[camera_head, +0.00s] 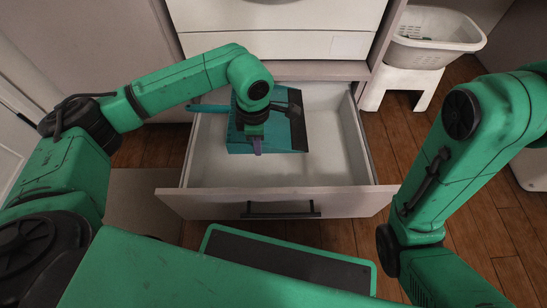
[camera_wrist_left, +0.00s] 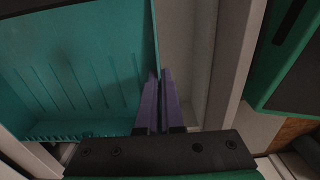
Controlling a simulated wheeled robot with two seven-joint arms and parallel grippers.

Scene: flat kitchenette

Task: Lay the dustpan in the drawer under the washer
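The teal dustpan (camera_head: 278,137) with a dark strip along its right side is over the left part of the open drawer (camera_head: 325,170). Its handle (camera_head: 208,108) points left and reaches the drawer's left rim. I cannot tell whether the pan rests on the drawer floor. My left gripper (camera_head: 256,148) points down at the pan's near part. In the left wrist view, its purple fingers (camera_wrist_left: 160,88) are close together on the side wall of the dustpan (camera_wrist_left: 75,70), with the thin edge between them. My right gripper is out of view; only the right arm shows.
The washer (camera_head: 275,35) stands above the drawer. A white basket (camera_head: 435,35) sits on a white stool (camera_head: 402,85) at the right. The drawer's front panel has a dark handle (camera_head: 280,210). The drawer's right half is empty.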

